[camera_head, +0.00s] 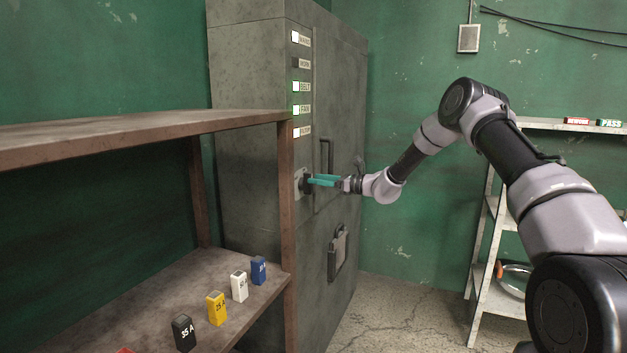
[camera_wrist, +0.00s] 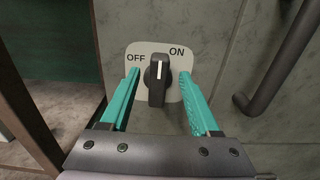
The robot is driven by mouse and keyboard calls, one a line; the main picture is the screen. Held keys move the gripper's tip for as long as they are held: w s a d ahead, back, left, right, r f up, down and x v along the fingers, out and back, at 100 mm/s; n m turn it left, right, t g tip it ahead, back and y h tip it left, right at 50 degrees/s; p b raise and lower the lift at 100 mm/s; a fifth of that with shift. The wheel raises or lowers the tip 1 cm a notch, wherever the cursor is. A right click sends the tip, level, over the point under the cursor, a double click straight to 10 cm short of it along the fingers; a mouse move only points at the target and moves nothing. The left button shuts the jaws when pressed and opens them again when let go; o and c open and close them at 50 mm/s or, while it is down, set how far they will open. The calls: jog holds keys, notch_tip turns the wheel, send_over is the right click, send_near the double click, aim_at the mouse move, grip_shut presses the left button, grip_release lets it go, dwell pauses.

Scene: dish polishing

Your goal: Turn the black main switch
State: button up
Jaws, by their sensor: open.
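The black main switch (camera_wrist: 157,82) is a rotary knob on a pale plate marked OFF at the left and ON at the right. Its white pointer line stands nearly upright, between the two labels. In the head view the switch (camera_head: 306,183) is on the front of the grey cabinet (camera_head: 260,165). My gripper (camera_wrist: 160,78) has teal fingers, open, one on each side of the knob with gaps visible. In the head view my gripper (camera_head: 318,181) reaches the switch from the right. Whether a finger touches the knob is hidden there.
A brown shelf (camera_head: 150,135) with several labelled blocks stands close at the left of the switch. A cabinet handle (camera_wrist: 280,65) is at the right of my fingers. Lit indicators (camera_head: 296,85) run down the cabinet above. A metal rack (camera_head: 480,240) is at the right.

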aim_at(306, 183)
jog(key=shift+x, duration=1.2)
grip_shut()
